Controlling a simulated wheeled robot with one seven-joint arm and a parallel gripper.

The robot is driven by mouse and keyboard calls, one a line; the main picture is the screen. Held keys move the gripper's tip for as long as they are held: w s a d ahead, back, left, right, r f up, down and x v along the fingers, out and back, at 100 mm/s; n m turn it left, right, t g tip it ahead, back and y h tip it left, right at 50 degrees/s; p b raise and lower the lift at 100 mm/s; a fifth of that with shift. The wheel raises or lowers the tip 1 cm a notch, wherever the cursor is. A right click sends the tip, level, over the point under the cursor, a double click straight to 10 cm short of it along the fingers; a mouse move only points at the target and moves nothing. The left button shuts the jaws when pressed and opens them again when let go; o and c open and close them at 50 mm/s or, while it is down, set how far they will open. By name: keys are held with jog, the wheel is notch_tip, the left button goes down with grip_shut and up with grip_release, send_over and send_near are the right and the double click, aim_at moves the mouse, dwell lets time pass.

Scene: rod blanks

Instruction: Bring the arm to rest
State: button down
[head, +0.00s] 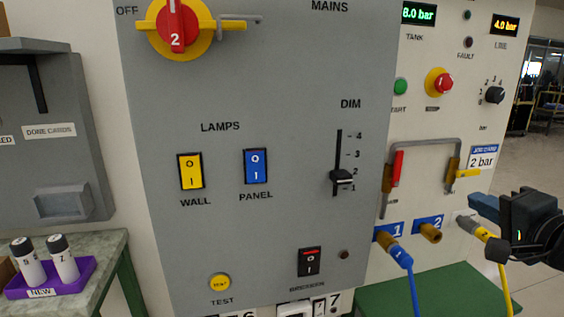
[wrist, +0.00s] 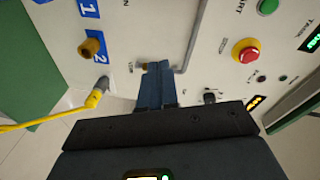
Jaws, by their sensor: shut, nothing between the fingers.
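My gripper (head: 474,205) is at the right edge of the head view, in front of the white air panel (head: 440,185). In the wrist view its two blue fingers (wrist: 156,70) lie together, shut and empty. Their tips overlap the view of a brass fitting and the grey pipe (wrist: 195,40); I cannot tell if they touch. The yellow hose plug (head: 482,232) sits at a grey fitting just below the fingers, and it also shows left of them in the wrist view (wrist: 95,98). The arm behind the gripper runs out of the head view.
A blue hose (head: 413,290) hangs from port 1; brass port 2 (head: 430,233) is empty. A grey switch panel (head: 270,110) fills the middle. A green surface (head: 430,300) lies below. A purple tray (head: 80,275) with two bottles stands at left. Open floor shows at right.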

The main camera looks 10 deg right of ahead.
jog(key=s+a+f+n+g, duration=0.1)
jog(key=s+a+f+n, duration=0.2)
jog(key=s+a+f, duration=0.45)
jog(key=s+a+f+n+g, duration=0.1)
jog(key=s+a+f+n, duration=0.3)
jog(key=s+f, duration=0.6)
jog(key=s+a+n+y, duration=0.1)
jog(key=s+a+n, duration=0.3)
jog(key=s, duration=0.6)
jog(key=s+a+n, duration=0.4)
jog(key=s+a, duration=0.1)
jog(key=s, duration=0.5)
jog(key=shift+s+a+r+n+y, duration=0.2)
jog(key=shift+a+n+y, duration=0.15)
jog(key=shift+n+y, duration=0.05)
